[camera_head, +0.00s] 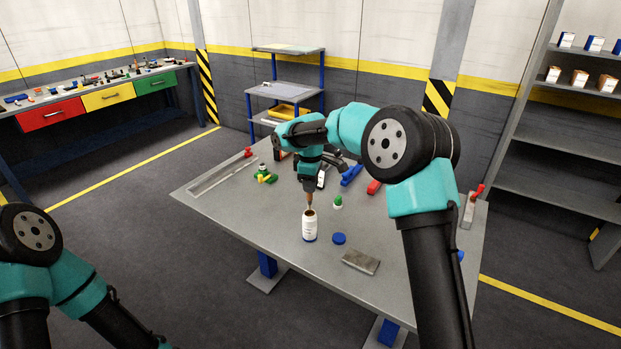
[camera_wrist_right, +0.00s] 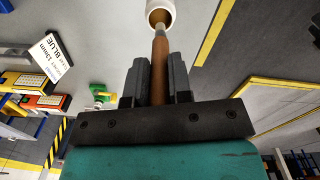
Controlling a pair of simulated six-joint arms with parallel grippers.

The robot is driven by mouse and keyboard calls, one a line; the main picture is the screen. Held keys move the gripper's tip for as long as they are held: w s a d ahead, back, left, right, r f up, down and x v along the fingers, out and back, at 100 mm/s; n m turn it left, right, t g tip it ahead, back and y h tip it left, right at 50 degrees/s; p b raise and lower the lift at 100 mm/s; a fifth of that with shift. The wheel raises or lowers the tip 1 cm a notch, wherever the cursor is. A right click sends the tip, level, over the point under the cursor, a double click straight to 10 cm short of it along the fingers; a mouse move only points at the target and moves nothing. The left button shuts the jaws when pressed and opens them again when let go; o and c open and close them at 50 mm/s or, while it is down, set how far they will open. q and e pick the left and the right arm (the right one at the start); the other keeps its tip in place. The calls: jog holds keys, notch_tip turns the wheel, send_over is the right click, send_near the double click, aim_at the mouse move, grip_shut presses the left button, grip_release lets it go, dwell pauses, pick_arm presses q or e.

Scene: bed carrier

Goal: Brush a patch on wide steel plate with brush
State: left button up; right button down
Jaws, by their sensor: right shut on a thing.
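My right gripper (camera_head: 309,187) is shut on the brush and points down over the table. The brush (camera_head: 309,201) is upright, its lower end at the mouth of a white jar (camera_head: 309,230). How deep it reaches inside I cannot tell. In the right wrist view the brown brush handle (camera_wrist_right: 159,72) lies between both fingers, and its metal end meets the jar (camera_wrist_right: 161,10). The wide steel plate (camera_head: 361,262) lies flat on the table, right of the jar and nearer the front edge. My left arm shows at the lower left, but its gripper is out of frame.
A blue lid (camera_head: 339,238) lies between jar and plate. A small green-topped item (camera_head: 338,202) stands behind it. Blue (camera_head: 351,175), red (camera_head: 374,187) and green-yellow (camera_head: 266,178) items lie farther back. The table's (camera_head: 235,213) front left is clear.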

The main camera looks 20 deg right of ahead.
aim_at(310, 200)
jog(key=shift+f, duration=1.3)
jog(key=shift+f, duration=0.65)
dwell(1.5)
jog(key=shift+r, duration=3.6)
jog(key=s+f+m, duration=1.1)
jog(key=m, duration=0.4)
jog(key=shift+s+d, duration=0.15)
jog(key=shift+s, duration=0.2)
